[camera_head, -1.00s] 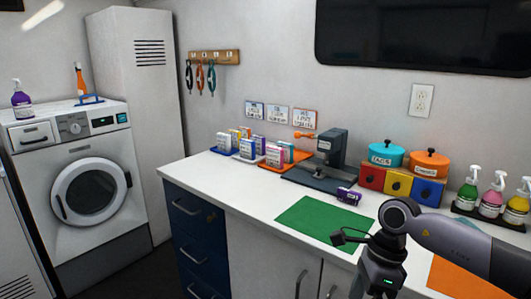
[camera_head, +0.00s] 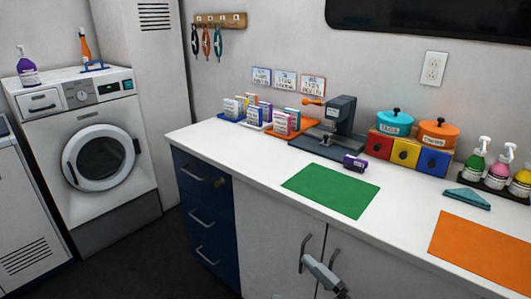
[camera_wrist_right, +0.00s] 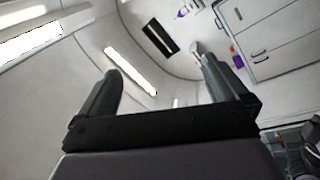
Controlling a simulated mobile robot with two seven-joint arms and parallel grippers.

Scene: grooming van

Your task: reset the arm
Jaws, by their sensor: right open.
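My right gripper (camera_wrist_right: 157,68) shows in the right wrist view, its two dark fingers wide apart with nothing between them. Behind the fingers are the pale ceiling or wall and bright light strips, so it is clear of the counter. My left gripper is in neither view.
A washing machine (camera_head: 85,140) stands left.

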